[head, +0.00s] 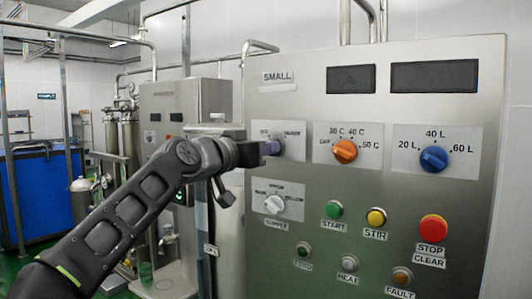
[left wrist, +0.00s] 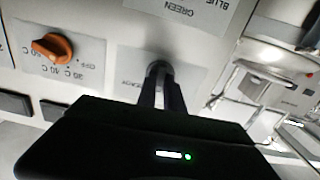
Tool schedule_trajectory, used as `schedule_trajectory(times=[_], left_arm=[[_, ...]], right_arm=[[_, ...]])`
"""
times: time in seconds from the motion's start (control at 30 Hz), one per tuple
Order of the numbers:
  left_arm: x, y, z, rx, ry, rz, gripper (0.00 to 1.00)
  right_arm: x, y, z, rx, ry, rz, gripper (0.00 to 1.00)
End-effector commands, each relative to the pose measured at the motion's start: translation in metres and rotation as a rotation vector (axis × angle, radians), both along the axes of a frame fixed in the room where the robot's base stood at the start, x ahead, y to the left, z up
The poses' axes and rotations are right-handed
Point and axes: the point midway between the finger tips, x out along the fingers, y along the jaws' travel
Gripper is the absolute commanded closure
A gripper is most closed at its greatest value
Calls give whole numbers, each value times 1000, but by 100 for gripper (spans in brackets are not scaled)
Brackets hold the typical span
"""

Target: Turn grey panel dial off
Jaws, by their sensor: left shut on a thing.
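The grey dial (head: 277,147) is on the upper left plate of the panel, partly hidden by my left gripper (head: 268,148). In the left wrist view the dial (left wrist: 158,69) sits at the ends of my left gripper's fingers (left wrist: 160,80), which are shut on it. The dial's pointer direction is hidden, and its plate lettering is only partly readable. The steel panel (head: 370,78) fills the right side of the head view. My right gripper is in neither view.
Beside the grey dial are an orange temperature dial (head: 345,151) and a blue litre dial (head: 433,159). A white supply dial (head: 274,204) is just below. Lower are a green start button (head: 334,209), a yellow stir button (head: 376,217) and a red stop button (head: 433,228).

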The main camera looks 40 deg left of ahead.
Motion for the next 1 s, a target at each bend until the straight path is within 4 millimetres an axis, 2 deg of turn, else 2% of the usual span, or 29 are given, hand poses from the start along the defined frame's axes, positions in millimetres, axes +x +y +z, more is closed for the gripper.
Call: schedule_trajectory(times=[0.6, 1.0], left_arm=[[0, 1, 0, -564, -11, 1, 100], [0, 1, 0, -746, -16, 1, 100]], right_arm=[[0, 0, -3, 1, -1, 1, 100], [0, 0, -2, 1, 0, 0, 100]])
